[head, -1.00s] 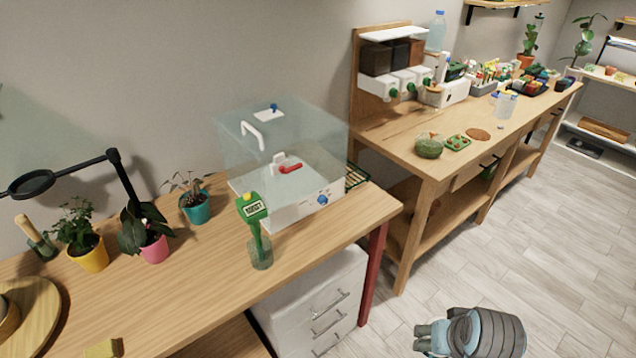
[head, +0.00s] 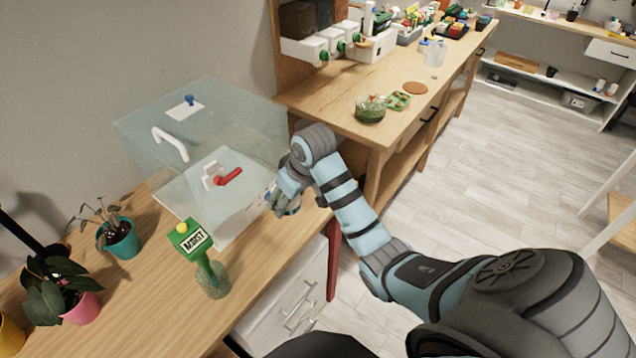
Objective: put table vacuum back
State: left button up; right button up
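I cannot pick out a table vacuum for certain in the head view. My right arm reaches in from the right, and its gripper (head: 285,205) is at the front right of the clear box's white base, near the front edge of the wooden table (head: 150,305). The fingers are small and partly hidden by the wrist, so I cannot tell whether they are open or hold anything. The clear box (head: 180,125) has a white handle on its lid; a white fitting with a red handle (head: 229,177) shows through it. My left gripper is out of view.
A green moisture meter (head: 190,240) stands in a glass in front of the box. Potted plants, one in a teal pot (head: 121,241), stand at the left. A green round object (head: 370,109) is on the far workbench (head: 335,100). White drawers (head: 290,305) are under the table.

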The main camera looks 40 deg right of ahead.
jog(key=w+d+r+m, duration=0.1)
jog(key=w+d+r, duration=0.2)
jog(key=d+r, duration=0.3)
jog(key=w+d+r, duration=0.3)
jog(key=d+r, duration=0.1)
jog(key=d, duration=0.5)
jog(key=shift+h, duration=0.3)
jog(key=f+b, duration=0.1)
jog(key=f, duration=0.8)
jog(key=f+b, duration=0.1)
jog(key=f, duration=0.9)
jog(key=shift+s+a+f, duration=0.15)
jog(key=shift+s+f, duration=0.05)
jog(key=o, duration=1.5)
jog(key=shift+c, duration=0.2)
jog(key=shift+r, duration=0.15)
jog(key=p+v, duration=0.2)
jog(key=v, duration=0.9)
jog(key=shift+s+r+p, duration=0.15)
jog(key=shift+r+p, duration=0.25)
